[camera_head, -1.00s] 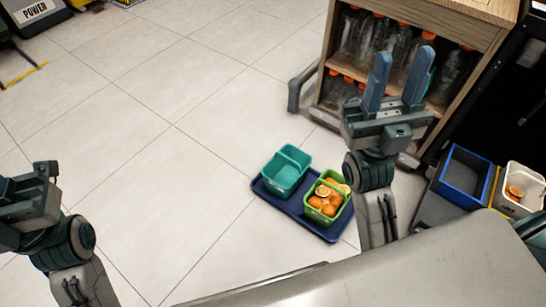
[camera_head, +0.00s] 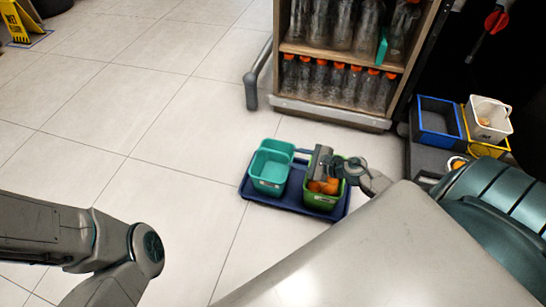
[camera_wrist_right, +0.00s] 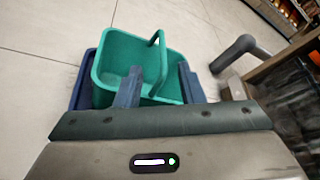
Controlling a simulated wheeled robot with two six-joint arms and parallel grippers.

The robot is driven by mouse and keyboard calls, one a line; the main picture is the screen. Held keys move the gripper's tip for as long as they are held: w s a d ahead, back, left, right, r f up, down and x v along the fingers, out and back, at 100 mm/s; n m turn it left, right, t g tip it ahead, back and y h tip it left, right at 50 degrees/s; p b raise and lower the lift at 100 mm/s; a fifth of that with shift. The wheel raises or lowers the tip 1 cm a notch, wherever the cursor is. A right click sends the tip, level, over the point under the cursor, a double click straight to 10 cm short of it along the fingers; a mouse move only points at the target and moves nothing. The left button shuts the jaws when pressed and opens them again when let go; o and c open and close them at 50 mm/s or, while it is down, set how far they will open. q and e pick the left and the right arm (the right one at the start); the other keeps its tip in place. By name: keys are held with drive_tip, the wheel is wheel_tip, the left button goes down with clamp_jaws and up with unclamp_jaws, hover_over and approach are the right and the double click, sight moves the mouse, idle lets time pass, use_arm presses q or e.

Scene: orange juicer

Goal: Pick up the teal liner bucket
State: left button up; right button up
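The teal liner bucket (camera_head: 270,168) stands upright on the left side of a dark blue tray (camera_head: 250,193). It is empty, with a teal handle arching over it. My right gripper (camera_head: 303,156) is beside the bucket's right side, over a green bucket of oranges. In the right wrist view its two fingers (camera_wrist_right: 160,86) are apart, with the teal bucket (camera_wrist_right: 120,53) ahead of them and its handle (camera_wrist_right: 162,62) showing between them. I cannot tell whether the fingers touch it. My left arm is at the lower left; its gripper is out of view.
The green bucket (camera_head: 318,196) with oranges shares the tray. A wooden cabinet (camera_head: 330,103) with bottles stands behind. A blue bin (camera_head: 438,118) and a white bucket (camera_head: 488,120) are at right.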

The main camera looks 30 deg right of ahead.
sight(276, 152)
drive_tip(key=x, duration=0.5)
drive_tip(key=shift+w+d+f+b, duration=0.15)
drive_tip(key=shift+f+b, duration=0.1)
drive_tip(key=shift+b, duration=0.15)
drive_tip(key=b+x, duration=0.1)
drive_tip(key=x, duration=0.3)
drive_tip(key=shift+w+f+b, duration=0.1)
drive_tip(key=shift+w+b, duration=0.15)
drive_tip(key=shift+b, duration=0.15)
drive_tip(key=shift+w, duration=0.35)
clamp_jaws()
